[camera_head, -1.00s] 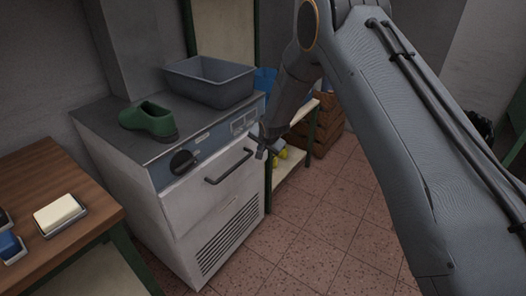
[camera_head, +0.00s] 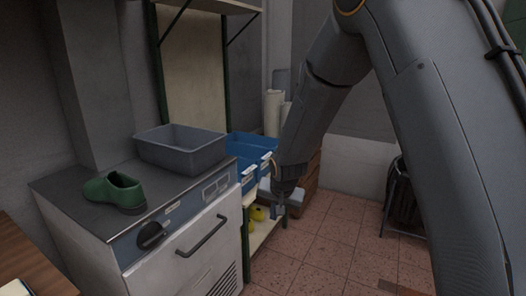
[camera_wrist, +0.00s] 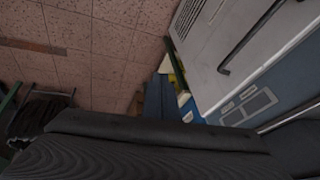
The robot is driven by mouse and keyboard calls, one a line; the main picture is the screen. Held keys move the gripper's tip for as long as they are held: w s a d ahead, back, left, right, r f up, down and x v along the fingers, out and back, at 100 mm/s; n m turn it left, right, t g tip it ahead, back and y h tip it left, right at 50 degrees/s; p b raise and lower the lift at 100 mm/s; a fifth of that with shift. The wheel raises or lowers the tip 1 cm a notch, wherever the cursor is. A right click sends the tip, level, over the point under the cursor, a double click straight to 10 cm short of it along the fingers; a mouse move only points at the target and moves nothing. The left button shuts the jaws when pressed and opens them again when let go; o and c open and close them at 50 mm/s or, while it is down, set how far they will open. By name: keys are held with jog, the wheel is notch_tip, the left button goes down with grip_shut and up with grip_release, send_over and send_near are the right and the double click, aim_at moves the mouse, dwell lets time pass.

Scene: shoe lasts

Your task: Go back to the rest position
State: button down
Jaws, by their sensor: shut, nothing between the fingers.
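My gripper (camera_head: 281,210) shows in the head view at the end of my grey arm, to the right of the white cabinet and in front of the low shelf. It is shut and empty. It hangs in the air, apart from the cabinet as far as I can tell. In the wrist view, a wide dark shape fills the bottom, and the floor and the cabinet front lie beyond it.
A green shoe (camera_head: 115,191) and a grey bin (camera_head: 182,150) stand on the white cabinet (camera_head: 190,262), which has a bar handle (camera_head: 203,236). Blue crates (camera_head: 240,172) sit on a shelf behind. A dark bin (camera_head: 403,196) stands at right. The tiled floor (camera_head: 330,245) between is open.

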jog(key=s+d+r+n+g, duration=0.1)
jog(key=s+d, duration=0.4)
jog(key=s, duration=0.5)
jog(key=s+d+r+n+g, duration=0.1)
jog(key=s+d+r+g, duration=0.1)
jog(key=s+d, duration=0.4)
jog(key=s+d+r+n+g+h, duration=0.1)
jog(key=s+d, duration=0.5)
jog(key=s, duration=0.8)
jog(key=shift+r+g, duration=0.4)
jog(key=shift+r, duration=0.2)
